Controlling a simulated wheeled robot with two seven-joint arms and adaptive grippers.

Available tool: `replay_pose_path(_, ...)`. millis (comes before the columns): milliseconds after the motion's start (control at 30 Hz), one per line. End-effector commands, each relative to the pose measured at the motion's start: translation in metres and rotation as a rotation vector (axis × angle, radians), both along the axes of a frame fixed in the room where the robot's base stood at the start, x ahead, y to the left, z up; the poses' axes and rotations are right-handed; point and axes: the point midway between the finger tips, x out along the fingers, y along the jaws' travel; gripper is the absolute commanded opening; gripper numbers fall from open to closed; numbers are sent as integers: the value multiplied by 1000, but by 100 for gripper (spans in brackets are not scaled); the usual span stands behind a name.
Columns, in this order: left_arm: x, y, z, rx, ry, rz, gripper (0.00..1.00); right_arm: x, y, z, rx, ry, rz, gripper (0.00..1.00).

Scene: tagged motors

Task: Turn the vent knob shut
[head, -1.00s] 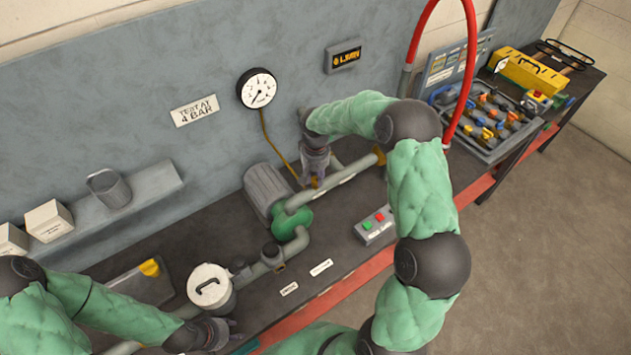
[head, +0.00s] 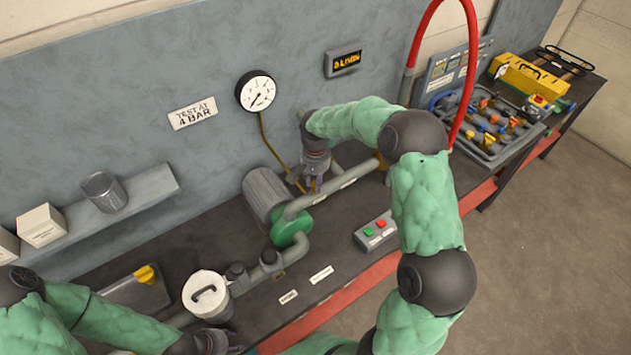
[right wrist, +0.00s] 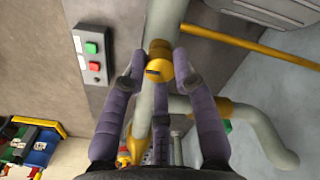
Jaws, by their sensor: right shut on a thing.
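The vent knob (right wrist: 158,70) is a small yellow knob with a dark mark, on a grey pipe (right wrist: 161,25). In the right wrist view the fingers of my right gripper (right wrist: 157,68) are shut on it from both sides. In the head view my right gripper (head: 313,184) is down at the pipe behind the pump, and its fingers hide most of the knob. My left gripper (head: 225,342) is low at the bench's front edge, away from the knob; its finger opening is unclear.
A green pump (head: 290,228), a lidded white pot (head: 207,292) and a button box (head: 376,230) stand around the pipework. A round gauge (head: 257,92) hangs on the wall above. A parts tray (head: 490,130) lies far right.

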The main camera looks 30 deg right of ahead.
Motion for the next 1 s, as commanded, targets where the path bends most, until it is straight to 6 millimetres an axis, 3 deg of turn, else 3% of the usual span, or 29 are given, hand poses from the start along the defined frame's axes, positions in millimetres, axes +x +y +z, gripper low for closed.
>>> replay_pose_path(167, 0, 0, 0, 0, 0, 0, 40, -1, 1, -1, 1, 3, 0, 0)
replay_pose_path(200, 0, 0, 0, 0, 0, 0, 40, -1, 1, -1, 1, 3, 0, 34)
replay_pose_path(267, 0, 0, 0, 0, 0, 0, 40, -1, 1, -1, 1, 3, 0, 51)
replay_pose_path(667, 0, 0, 0, 0, 0, 0, 40, 0, 0, 3, 0, 0, 1, 52)
replay_pose_path(767, 0, 0, 0, 0, 0, 0, 40, 1, 0, 13, 0, -3, 0, 52)
replay_pose_path(1000, 0, 0, 0, 0, 0, 0, 40, 1, 0, 57, 0, -4, 1, 52)
